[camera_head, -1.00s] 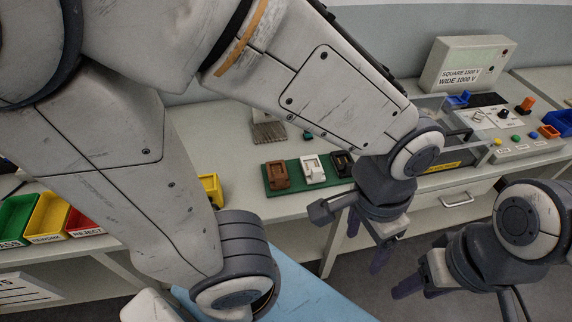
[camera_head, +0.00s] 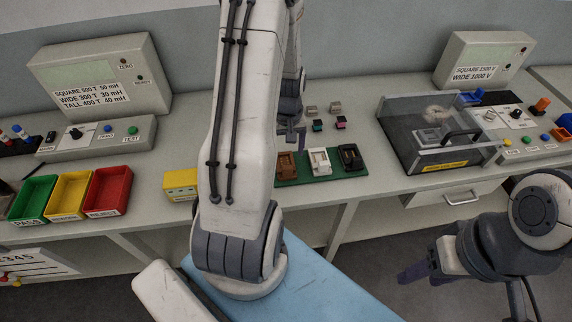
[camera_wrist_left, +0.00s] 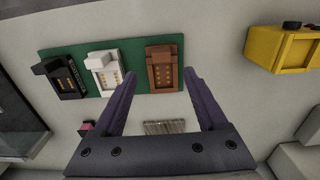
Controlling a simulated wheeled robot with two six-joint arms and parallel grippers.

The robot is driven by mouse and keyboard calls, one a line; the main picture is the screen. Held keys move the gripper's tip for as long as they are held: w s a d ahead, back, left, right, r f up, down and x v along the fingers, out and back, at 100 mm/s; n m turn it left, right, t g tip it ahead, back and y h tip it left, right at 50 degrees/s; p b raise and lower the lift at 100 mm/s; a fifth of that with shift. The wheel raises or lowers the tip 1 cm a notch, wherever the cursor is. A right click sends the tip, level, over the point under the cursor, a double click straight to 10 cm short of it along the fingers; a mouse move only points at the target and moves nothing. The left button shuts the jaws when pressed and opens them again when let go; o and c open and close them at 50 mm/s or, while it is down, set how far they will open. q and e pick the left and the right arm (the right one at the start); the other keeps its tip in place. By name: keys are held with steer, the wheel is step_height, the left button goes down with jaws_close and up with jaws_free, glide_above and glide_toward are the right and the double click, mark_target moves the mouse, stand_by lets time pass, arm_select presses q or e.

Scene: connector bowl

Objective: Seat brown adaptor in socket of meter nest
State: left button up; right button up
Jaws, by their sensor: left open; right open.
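The brown adaptor (camera_head: 287,165) sits at the left end of a green mat (camera_head: 300,181). It also shows in the left wrist view (camera_wrist_left: 163,72). My left gripper (camera_wrist_left: 160,82) is open, with its fingertips spread near the adaptor's near end; nothing is between them. In the head view the left gripper (camera_head: 291,140) is just behind the mat, partly hidden by my arm. A pale fixture (camera_head: 430,136), probably the meter nest, sits under a clear cover (camera_head: 400,118) at right; its socket is too small to make out. My right gripper (camera_head: 428,272) is open and empty at lower right, away from the table.
A white adaptor (camera_head: 319,160) and a black adaptor (camera_head: 350,157) share the mat. Small pink (camera_head: 340,122) and teal (camera_head: 317,125) pieces lie behind it. A yellow box (camera_head: 180,184) stands left. The clear cover has a dark handle (camera_head: 462,137).

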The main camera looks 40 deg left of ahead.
mark_target(287, 166)
arm_select(q)
step_height(287, 166, down, 2)
steer(key=shift+f, duration=0.25)
step_height(287, 166, down, 4)
steer(key=shift+s+a+f+p, duration=0.1)
steer(key=shift+f+p, duration=0.1)
steer(key=shift+p, duration=0.9)
steer(key=shift+f, duration=0.4)
jaws_close()
